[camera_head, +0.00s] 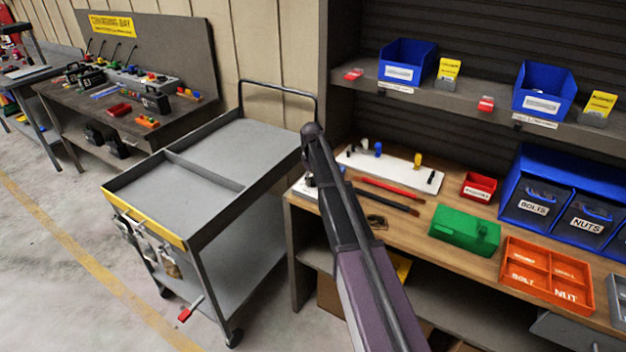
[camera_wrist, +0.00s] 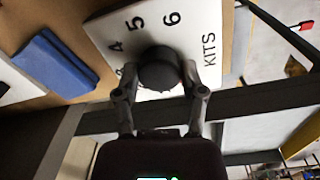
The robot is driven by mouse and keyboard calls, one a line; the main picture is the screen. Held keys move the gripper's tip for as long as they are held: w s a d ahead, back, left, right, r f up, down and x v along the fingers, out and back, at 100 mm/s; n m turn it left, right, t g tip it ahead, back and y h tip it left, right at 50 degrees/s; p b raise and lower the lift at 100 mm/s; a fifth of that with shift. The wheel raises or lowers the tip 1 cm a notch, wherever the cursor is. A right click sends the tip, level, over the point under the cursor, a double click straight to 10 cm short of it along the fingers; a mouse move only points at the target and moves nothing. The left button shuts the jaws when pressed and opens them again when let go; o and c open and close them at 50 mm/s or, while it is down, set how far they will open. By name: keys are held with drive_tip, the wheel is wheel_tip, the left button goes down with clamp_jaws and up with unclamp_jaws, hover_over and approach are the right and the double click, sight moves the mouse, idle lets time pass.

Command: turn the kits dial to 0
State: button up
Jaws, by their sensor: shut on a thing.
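The kits dial (camera_wrist: 160,70) is a round black knob on a white panel (camera_wrist: 108,28) in the wrist view. The panel reads KITS and shows the numbers 4, 5 and 6, with part of another number beside the left finger. My gripper (camera_wrist: 160,76) is shut on the knob, one finger on each side. Which number the dial points at cannot be made out; the lower part of the scale is hidden by the knob and fingers. In the head view my arm hides most of the panel; a white edge (camera_head: 302,190) shows at the bench's left end.
A blue block (camera_wrist: 55,62) lies beside the panel in the wrist view. In the head view a grey cart (camera_head: 232,143) stands left of the bench. A white board with pegs (camera_head: 400,172), a green box (camera_head: 464,232) and an orange tray (camera_head: 545,276) are on the bench.

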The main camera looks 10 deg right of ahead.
drive_tip(key=shift+s, duration=0.15)
drive_tip(key=o, duration=1.2)
drive_tip(key=shift+c, duration=0.2)
drive_tip(key=shift+m, duration=0.3)
